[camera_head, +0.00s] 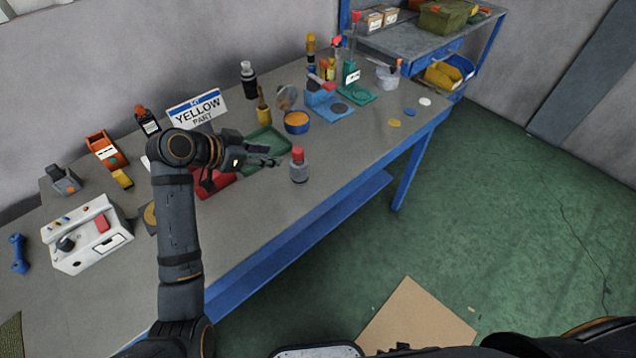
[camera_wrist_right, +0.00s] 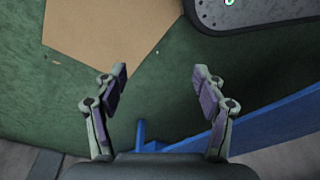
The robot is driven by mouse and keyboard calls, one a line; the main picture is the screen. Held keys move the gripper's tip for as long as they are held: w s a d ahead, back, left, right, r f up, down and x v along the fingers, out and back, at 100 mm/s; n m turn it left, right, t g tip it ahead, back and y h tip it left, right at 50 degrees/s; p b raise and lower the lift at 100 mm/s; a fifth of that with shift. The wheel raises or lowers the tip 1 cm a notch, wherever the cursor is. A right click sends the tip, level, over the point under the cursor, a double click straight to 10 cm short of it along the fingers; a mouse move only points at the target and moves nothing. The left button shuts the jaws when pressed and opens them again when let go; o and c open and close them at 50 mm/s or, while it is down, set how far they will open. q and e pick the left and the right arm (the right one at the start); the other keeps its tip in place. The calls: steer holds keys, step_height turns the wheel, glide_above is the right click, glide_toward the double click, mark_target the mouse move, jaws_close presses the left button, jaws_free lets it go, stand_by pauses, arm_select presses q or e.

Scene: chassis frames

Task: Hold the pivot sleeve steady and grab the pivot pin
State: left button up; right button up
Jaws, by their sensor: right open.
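I cannot identify the pivot sleeve or the pivot pin for certain. A short grey cylinder with a red top (camera_head: 299,170) stands upright near the table's front edge. My left gripper (camera_head: 270,157) is low over the table, just left of this cylinder, pointing towards it. A small gap seems to lie between them. The left fingers are small and dark, and I cannot tell how far apart they are. My right gripper (camera_wrist_right: 160,85) is open and empty, with floor below it in the right wrist view.
A green tray (camera_head: 262,138) and a red tray (camera_head: 215,186) lie around the left gripper. A "YELLOW PART" sign (camera_head: 198,108) stands behind. A white control box (camera_head: 88,236) is at left. Coloured discs (camera_head: 394,123) lie at right. A cardboard sheet (camera_head: 415,318) lies on the floor.

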steer(key=w+a+r+m+t+y, duration=0.1)
steer(key=w+a+r+m, duration=0.15)
steer(key=w, duration=0.35)
steer(key=w+a+r+m+t+y, duration=0.1)
steer(key=w+a+m, duration=0.1)
steer(key=w+m, duration=0.25)
steer(key=m+t+y, duration=0.9)
steer(key=m+t, duration=0.1)
steer(key=m, duration=0.9)
glide_toward(305, 174)
steer(key=x, duration=1)
steer(key=shift+w, duration=0.15)
arm_select(q)
steer(key=shift+w+f, duration=0.3)
steer(key=shift+w, duration=0.2)
arm_select(e)
steer(key=shift+c, duration=0.2)
